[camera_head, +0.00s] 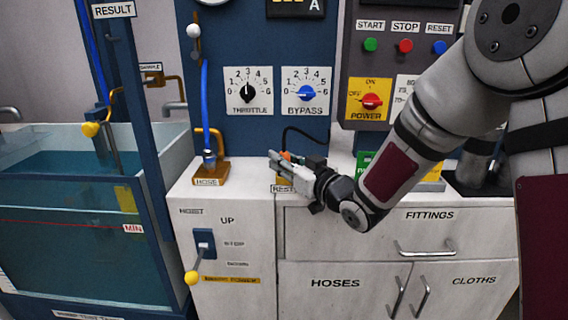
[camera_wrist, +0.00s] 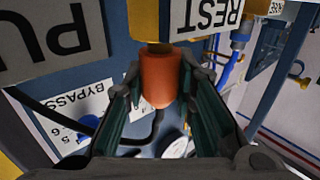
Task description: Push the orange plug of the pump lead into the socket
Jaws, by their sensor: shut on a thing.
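The orange plug (camera_wrist: 158,80) is between the fingers of my gripper (camera_wrist: 160,88) in the wrist view, and the gripper is shut on it. Its upper end in that view meets a yellow piece (camera_wrist: 150,22) beside the REST label (camera_wrist: 205,14); I cannot tell whether it still sits in it. In the head view my gripper (camera_head: 283,166) is low over the cabinet top, with a bit of the orange plug (camera_head: 286,155) showing behind it. The black lead (camera_head: 301,130) loops from the blue panel down behind the gripper. I cannot make out the socket in either view.
The yellow hose stand (camera_head: 211,175) with a blue hose is left of my gripper. The REST label (camera_head: 284,188) is just below it. THROTTLE (camera_head: 247,91) and BYPASS (camera_head: 306,91) dials are on the panel above. A water tank (camera_head: 70,200) is at the left. My forearm hides part of the right-hand worktop.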

